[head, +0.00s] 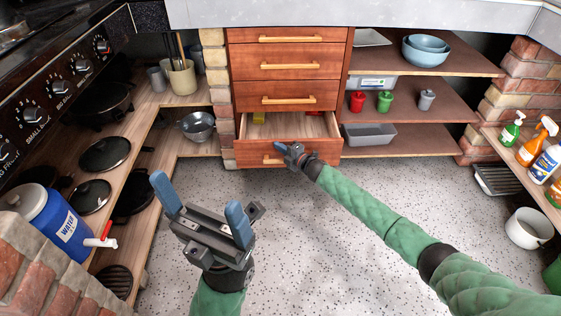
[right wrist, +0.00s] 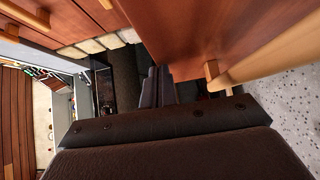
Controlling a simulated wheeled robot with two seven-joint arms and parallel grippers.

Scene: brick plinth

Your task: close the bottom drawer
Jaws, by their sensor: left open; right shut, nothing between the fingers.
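The bottom drawer (head: 325,149) of the wooden cabinet is pulled out in the head view, with its bare wooden inside showing. Its bar handle (head: 270,160) is partly covered by my right gripper. My right gripper (head: 284,149) is shut and empty, at the top edge of the drawer front; I cannot tell whether it touches. In the right wrist view, its dark fingers (right wrist: 157,86) are together beside a reddish wooden panel (right wrist: 200,30) and a pale bar handle (right wrist: 265,50). My left gripper (head: 200,206) is open and empty above the floor, away from the drawer.
The drawers above (head: 287,60) are shut. Yellow and red bits (head: 259,117) show at the back of the open drawer. Shelves with bowls (head: 426,50) and pots (head: 385,101) stand right of the cabinet. A blue water jug (head: 62,222) is at left. The speckled floor (head: 330,260) is clear.

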